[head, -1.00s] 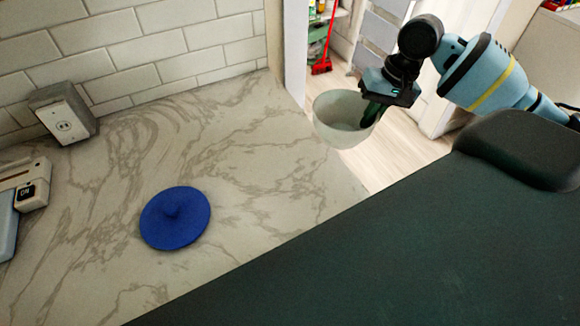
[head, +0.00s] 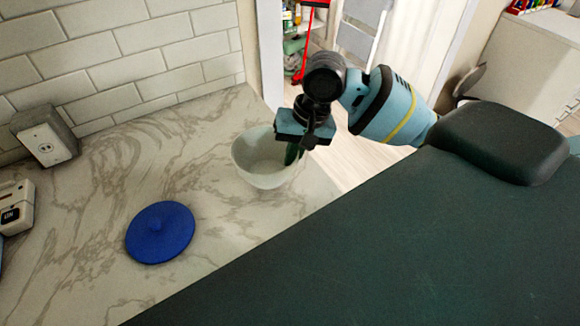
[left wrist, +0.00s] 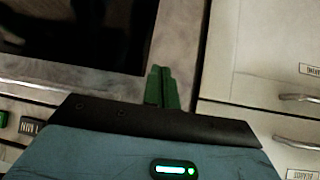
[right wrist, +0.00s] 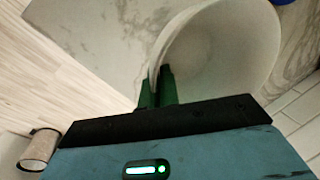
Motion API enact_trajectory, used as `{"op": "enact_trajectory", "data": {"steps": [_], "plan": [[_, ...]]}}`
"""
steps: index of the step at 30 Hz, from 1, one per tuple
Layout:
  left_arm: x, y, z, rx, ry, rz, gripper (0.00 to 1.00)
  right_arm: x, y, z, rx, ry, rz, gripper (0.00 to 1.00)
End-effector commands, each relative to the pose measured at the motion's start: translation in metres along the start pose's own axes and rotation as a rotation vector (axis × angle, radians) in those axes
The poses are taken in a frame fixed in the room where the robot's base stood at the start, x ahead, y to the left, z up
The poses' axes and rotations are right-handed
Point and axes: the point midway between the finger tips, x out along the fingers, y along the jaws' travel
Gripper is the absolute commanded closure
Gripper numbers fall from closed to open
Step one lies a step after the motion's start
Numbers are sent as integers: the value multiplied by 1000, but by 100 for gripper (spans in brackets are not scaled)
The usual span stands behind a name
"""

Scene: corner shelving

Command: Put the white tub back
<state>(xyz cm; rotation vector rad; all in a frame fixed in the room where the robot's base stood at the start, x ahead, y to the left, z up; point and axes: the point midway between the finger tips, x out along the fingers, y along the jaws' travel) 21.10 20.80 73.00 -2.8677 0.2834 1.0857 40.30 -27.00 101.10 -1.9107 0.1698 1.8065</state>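The white tub (head: 255,165) is an open, round, empty-looking bowl shape. My right gripper (head: 293,152) is shut on its rim, with the tub over the right part of the marble counter (head: 90,215). I cannot tell whether its base touches the counter. In the right wrist view the tub (right wrist: 225,50) opens toward the camera, and its rim runs between the green fingers (right wrist: 157,88).
A wall socket box (head: 45,137) and a white device (head: 15,208) stand at the counter's left. Tiled wall (head: 120,50) rises behind. The counter between lid and wall is clear. The left wrist view shows a dark panel (left wrist: 80,35) and labelled drawers (left wrist: 265,60).

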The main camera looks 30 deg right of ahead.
Motion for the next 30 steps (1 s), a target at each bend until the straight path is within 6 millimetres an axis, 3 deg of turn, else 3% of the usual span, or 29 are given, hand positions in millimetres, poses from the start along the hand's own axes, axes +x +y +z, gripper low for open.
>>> {"op": "enact_trajectory", "data": {"steps": [3,10,22,27,30], "plan": [[0,0,-5,-2,9,-2,100,2,-12,7,-6,1,-5,100],[0,0,-5,-3,11,-2,100,34,0,5,0,1,-1,100],[0,0,-5,-3,10,-2,100,39,1,5,-2,2,-2,100],[0,0,-5,-3,10,-2,100,39,1,5,-2,2,-1,75],[0,0,-5,-3,10,-2,100,39,1,5,-1,2,-1,75]]}}
